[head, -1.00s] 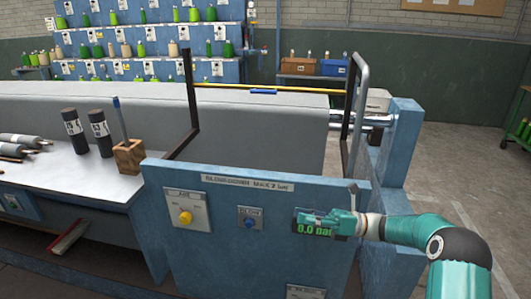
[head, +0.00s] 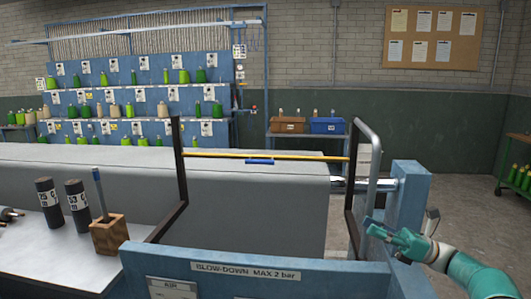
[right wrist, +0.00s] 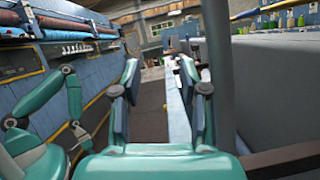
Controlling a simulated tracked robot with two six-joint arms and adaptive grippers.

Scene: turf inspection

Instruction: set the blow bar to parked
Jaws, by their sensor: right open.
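The blow bar (head: 290,156) is a yellow bar with a blue grip (head: 259,161) in its middle. It spans two dark upright arms above the long grey bed. A grey bent tube handle (head: 372,150) rises at its right end. My right gripper (head: 385,231) is open and empty, low beside the handle and by the blue end post. In the right wrist view my right gripper (right wrist: 158,85) has its fingers apart, with a grey upright tube (right wrist: 219,75) just right of them. My left gripper does not show in the head view.
A blue panel (head: 330,275) marked "BLOW-DOWN MAX 2 bar" stands in front. A wooden block (head: 109,234) and two dark cylinders (head: 62,203) are on the bench at left. A blue end post (head: 408,205) stands left of my right arm.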

